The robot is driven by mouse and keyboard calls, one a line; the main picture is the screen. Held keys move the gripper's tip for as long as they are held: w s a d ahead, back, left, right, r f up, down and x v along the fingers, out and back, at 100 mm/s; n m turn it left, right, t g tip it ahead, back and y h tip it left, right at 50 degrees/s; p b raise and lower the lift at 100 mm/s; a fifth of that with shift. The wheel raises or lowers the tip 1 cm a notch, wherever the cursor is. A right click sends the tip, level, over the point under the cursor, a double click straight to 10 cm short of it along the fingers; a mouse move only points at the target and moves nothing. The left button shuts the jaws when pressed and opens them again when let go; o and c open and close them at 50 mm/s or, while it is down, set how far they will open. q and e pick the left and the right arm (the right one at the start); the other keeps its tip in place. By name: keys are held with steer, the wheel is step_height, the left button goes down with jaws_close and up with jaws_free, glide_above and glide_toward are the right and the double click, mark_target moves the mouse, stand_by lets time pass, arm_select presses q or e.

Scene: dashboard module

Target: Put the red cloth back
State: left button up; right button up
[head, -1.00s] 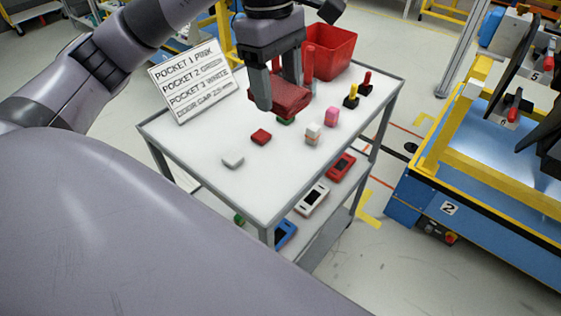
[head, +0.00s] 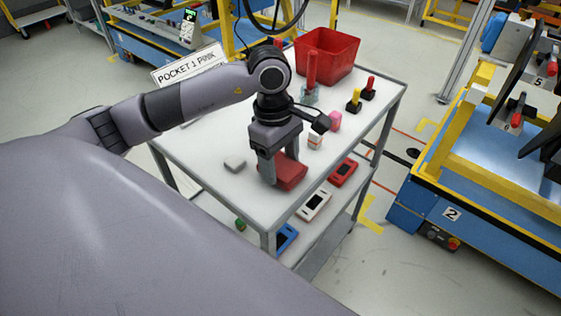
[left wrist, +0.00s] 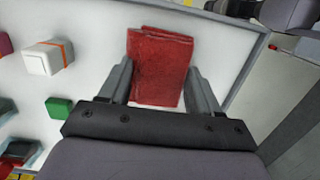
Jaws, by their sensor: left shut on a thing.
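The red cloth (head: 290,173) is a folded dark red square. My left gripper (head: 277,176) is shut on it near the front edge of the white cart top (head: 210,182). In the left wrist view, the cloth (left wrist: 160,66) sits between the two fingers of the left gripper (left wrist: 158,85), with the cart's rim just beyond it. I cannot tell whether the cloth touches the cart top. My right gripper is not in view.
On the cart are a white block (head: 235,164), a pink block (head: 334,121), a red bin (head: 327,55) and yellow and red handled items (head: 354,99). A green block (left wrist: 59,108) shows in the wrist view. Handheld devices (head: 314,204) lie on the lower shelf. A blue-yellow station (head: 470,190) stands right.

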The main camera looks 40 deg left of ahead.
arm_select(q)
steer(key=shift+f, duration=0.45)
steer(key=shift+f, duration=0.1)
steer(key=o, duration=0.9)
steer(key=shift+o, duration=0.2)
step_height(320, 180, up, 12)
steer(key=a+b, duration=0.1)
steer(key=shift+a, duration=0.2)
